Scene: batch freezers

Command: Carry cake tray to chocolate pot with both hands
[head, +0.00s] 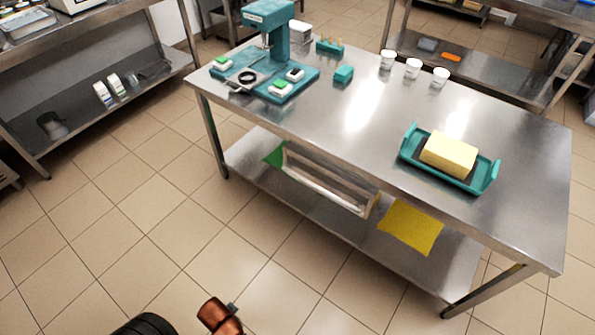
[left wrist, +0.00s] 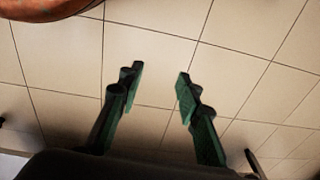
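The cake tray (head: 492,182) is a teal tray with a raised handle at each end. It lies near the front edge at the right of the steel table, and a pale yellow block-shaped cake (head: 449,154) sits on it. In the left wrist view my left gripper (left wrist: 158,77) has its two dark green fingers apart with only floor tiles between them. It is empty and away from the tray. My right gripper is not in view. I cannot pick out a chocolate pot in either view.
The steel table (head: 350,125) also holds a teal press machine (head: 268,30), a small teal block (head: 343,75) and white cups (head: 413,69). Its lower shelf holds a yellow cloth (head: 411,226) and a metal rack (head: 325,185).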

